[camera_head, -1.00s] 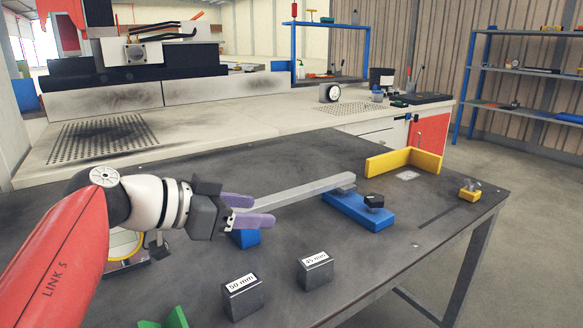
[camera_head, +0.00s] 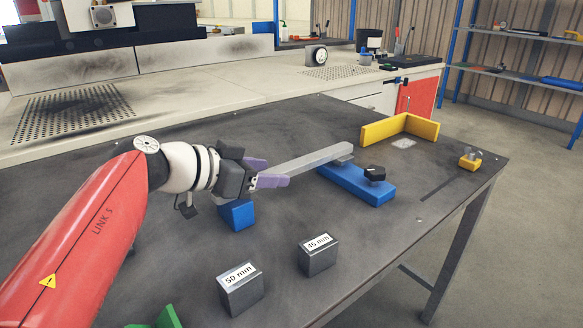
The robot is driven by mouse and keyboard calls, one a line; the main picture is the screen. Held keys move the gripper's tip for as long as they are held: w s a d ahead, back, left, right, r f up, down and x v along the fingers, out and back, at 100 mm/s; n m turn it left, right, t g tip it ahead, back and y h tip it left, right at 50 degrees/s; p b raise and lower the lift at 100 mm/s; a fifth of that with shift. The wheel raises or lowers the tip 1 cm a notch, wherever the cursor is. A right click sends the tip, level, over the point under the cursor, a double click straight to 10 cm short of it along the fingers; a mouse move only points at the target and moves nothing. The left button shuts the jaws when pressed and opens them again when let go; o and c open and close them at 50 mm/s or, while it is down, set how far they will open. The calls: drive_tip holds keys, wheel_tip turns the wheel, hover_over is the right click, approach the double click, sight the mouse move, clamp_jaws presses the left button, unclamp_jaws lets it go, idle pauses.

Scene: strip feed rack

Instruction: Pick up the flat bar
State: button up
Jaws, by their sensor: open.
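The flat bar (camera_head: 310,160) is a long grey metal strip. Its far right end rests on the blue block (camera_head: 358,184) with a black knob, and its near left end reaches toward a small blue support (camera_head: 237,214). My gripper (camera_head: 270,174) has purple fingers and is open at the bar's left end. The fingers appear to lie on either side of that end, but whether they touch it cannot be told. The bar's left tip is hidden by the gripper.
Two grey gauge blocks, marked 50 mm (camera_head: 241,290) and 45 mm (camera_head: 318,256), stand in front. A yellow corner stop (camera_head: 400,128) stands behind the bar's right end. A small yellow clamp (camera_head: 469,160) sits near the table's right edge. A green piece (camera_head: 168,318) shows at the bottom.

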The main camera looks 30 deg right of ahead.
clamp_jaws()
idle(0.3)
drive_tip(key=shift+r, duration=0.15)
